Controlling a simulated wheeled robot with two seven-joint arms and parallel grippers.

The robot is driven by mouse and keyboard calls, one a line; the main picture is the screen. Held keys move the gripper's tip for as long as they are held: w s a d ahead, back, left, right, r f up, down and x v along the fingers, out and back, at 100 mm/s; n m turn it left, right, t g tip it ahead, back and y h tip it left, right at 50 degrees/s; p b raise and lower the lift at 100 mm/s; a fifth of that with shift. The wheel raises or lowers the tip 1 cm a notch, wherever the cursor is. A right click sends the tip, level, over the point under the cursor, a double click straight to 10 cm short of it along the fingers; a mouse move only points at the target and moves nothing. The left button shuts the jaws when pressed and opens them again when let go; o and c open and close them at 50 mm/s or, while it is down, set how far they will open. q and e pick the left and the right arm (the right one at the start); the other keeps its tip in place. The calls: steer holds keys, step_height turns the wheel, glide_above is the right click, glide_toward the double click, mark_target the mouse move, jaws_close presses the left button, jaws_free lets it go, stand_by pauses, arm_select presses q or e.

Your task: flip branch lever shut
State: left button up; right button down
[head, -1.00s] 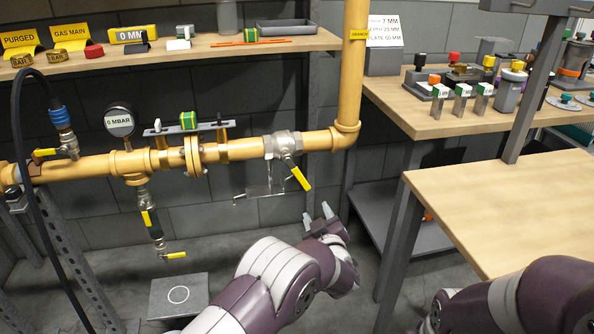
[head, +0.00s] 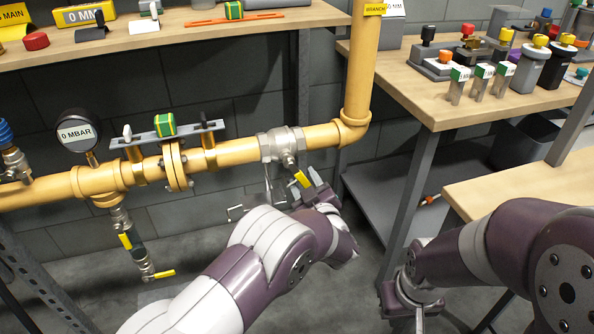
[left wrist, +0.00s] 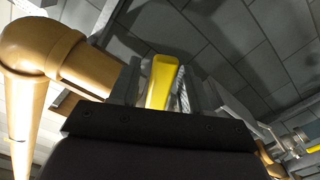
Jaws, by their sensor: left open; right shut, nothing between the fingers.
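The branch lever is a yellow handle (head: 302,179) on a metal ball valve (head: 281,145) in the yellow pipe, just left of the elbow. It points down and to the right, across the pipe run. My left gripper (head: 308,183) is open at the lever's lower end. In the left wrist view the yellow lever (left wrist: 162,82) stands between the two open fingers (left wrist: 165,88); I cannot tell whether either finger touches it. My right gripper (head: 408,308) is low at the bottom, right of centre, away from the valve; its fingertips are hard to make out.
A gauge (head: 76,132) reading 0 MBAR and a smaller yellow-handled drain valve (head: 124,241) are on the pipe to the left. The riser pipe (head: 361,70) carries a BRANCH tag. A wooden bench (head: 440,105) with fittings stands right; a second tabletop (head: 520,175) is nearer.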

arm_select(q)
steer(key=shift+w, duration=0.1)
steer(key=shift+c, duration=0.3)
jaws_close()
steer(key=p, duration=0.1)
steer(key=a+m+p, duration=0.1)
steer(key=shift+s+a+r+m+p, duration=0.1)
steer(key=shift+s+r+m+p, duration=0.1)
steer(key=shift+s+m+p, duration=0.1)
steer(key=shift+a+f+m, duration=0.35)
steer(key=shift+f+m, duration=0.2)
steer(key=shift+m, duration=0.05)
steer(key=shift+o, duration=0.3)
jaws_free()
steer(key=shift+f, duration=0.1)
